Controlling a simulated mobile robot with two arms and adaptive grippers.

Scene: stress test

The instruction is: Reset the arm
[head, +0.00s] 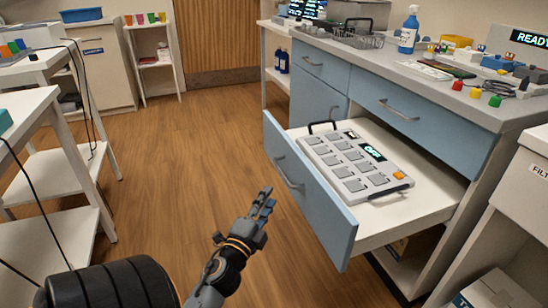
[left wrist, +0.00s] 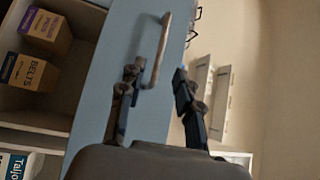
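My left gripper (head: 264,201) is in the air over the wooden floor, to the left of the open blue drawer (head: 307,188). It does not touch the drawer in the head view. In the left wrist view the two fingers of the left gripper (left wrist: 158,80) stand apart with nothing between them. The drawer's blue front and its metal handle (left wrist: 163,48) lie beyond the fingers. In the head view the handle (head: 287,174) is on the front's outer face. My right gripper is in neither view.
The drawer holds a grey keypad device (head: 352,160) with a lit display reading "OFF". The counter above (head: 440,82) carries a spray bottle (head: 409,30), a wire basket (head: 358,37) and coloured knobs. White tables (head: 30,110) stand at left. The wooden floor (head: 185,130) between is clear.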

